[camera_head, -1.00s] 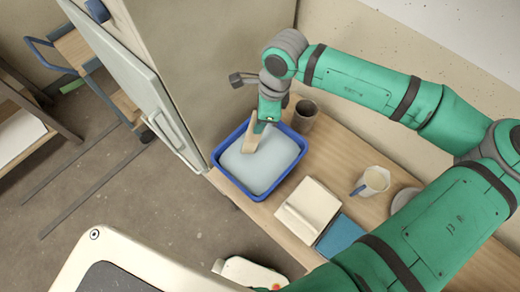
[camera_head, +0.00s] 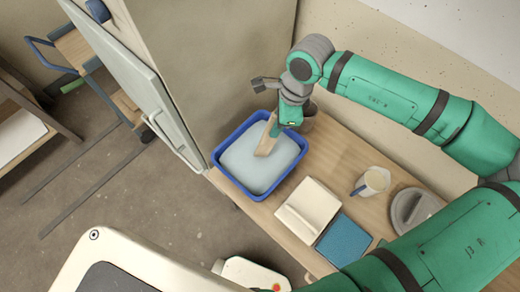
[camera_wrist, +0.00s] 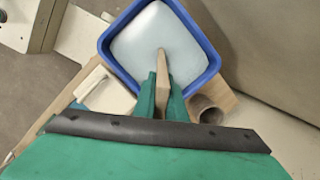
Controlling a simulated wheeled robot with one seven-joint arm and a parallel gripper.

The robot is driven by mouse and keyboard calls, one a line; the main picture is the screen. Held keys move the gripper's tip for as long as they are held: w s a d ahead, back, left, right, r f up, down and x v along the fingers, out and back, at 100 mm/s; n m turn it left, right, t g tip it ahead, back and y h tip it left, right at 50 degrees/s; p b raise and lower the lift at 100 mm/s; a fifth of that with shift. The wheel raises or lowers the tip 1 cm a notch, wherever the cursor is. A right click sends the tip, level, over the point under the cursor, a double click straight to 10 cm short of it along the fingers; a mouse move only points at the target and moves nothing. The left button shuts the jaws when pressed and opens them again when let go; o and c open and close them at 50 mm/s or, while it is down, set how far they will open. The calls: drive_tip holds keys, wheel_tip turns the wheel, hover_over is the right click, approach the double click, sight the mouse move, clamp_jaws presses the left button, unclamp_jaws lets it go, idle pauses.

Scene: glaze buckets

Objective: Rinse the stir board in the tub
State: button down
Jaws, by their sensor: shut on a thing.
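The tub (camera_head: 218,158) is a blue rectangular basin of pale, cloudy liquid at the far left end of the wooden table. It also fills the top of the wrist view (camera_wrist: 112,63). The stir board (camera_head: 266,142) is a flat tan wooden paddle, tilted, with its lower end at the liquid. My gripper (camera_head: 277,122) is shut on its upper part, above the right side of the tub. In the wrist view, both green fingers of my gripper (camera_wrist: 161,98) flank the board (camera_wrist: 162,68). How deep the tip sits is hard to tell.
A brown cup (camera_head: 308,113) stands just right of the tub, partly behind my gripper. A tall cabinet (camera_head: 215,70) rises behind the tub.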

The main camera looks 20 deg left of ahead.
drive_tip(key=shift+w+d+r, duration=0.15)
drive_tip(key=shift+r, duration=0.45)
drive_tip(key=shift+w+d+r, duration=0.1)
drive_tip(key=shift+r, duration=0.45)
drive_tip(key=shift+d+r, duration=0.15)
drive_tip(key=shift+r, duration=0.6)
drive_tip(key=shift+d+r, duration=0.15)
drive_tip(key=shift+r, duration=0.55)
drive_tip(key=shift+w+d+r, duration=0.1)
drive_tip(key=shift+d+r, duration=0.1)
drive_tip(key=shift+r, duration=0.9)
drive_tip(key=shift+w+d+r, duration=0.15)
drive_tip(key=shift+d+r, duration=0.05)
drive_tip(key=shift+r, duration=0.9)
drive_tip(key=shift+w+d+r, duration=0.1)
drive_tip(key=shift+d+r, duration=0.1)
drive_tip(key=shift+r, duration=0.9)
drive_tip(key=shift+s+a, duration=0.1)
drive_tip(key=shift+r, duration=0.1)
drive_tip(key=shift+r, duration=1.3)
wheel_tip(320, 180, up, 2)
drive_tip(key=shift+r, duration=0.1)
